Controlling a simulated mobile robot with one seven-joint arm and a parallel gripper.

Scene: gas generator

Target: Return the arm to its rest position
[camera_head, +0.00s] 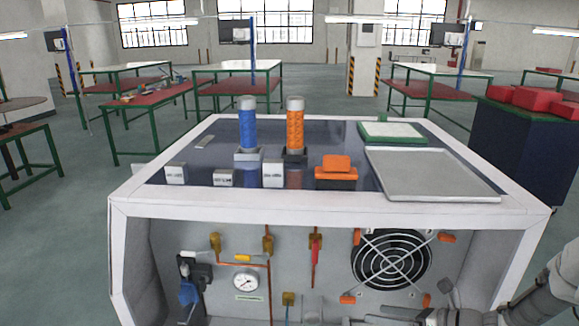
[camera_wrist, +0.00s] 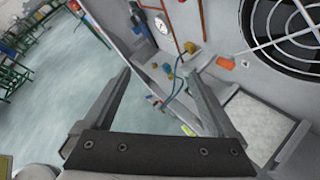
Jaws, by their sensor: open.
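My gripper shows in the wrist view (camera_wrist: 155,88) with its two fingers wide apart and nothing between them. It points past the front of the white generator cabinet (camera_head: 330,215), toward the lower part of its panel and the floor. In the head view my arm comes in at the lower right corner, and part of it is in front of the cabinet's lower right. The fingertips are hard to make out there. The pressure gauge (camera_head: 246,282) and the fan grille (camera_head: 391,259) are on the cabinet's front panel. They also show in the wrist view.
On the cabinet top stand a blue cylinder (camera_head: 247,128), an orange cylinder (camera_head: 295,128), small white boxes, an orange-black block (camera_head: 336,174) and a grey tray (camera_head: 430,174). A dark cabinet with red boxes (camera_head: 545,101) stands at right. Open floor (camera_head: 60,240) lies at left.

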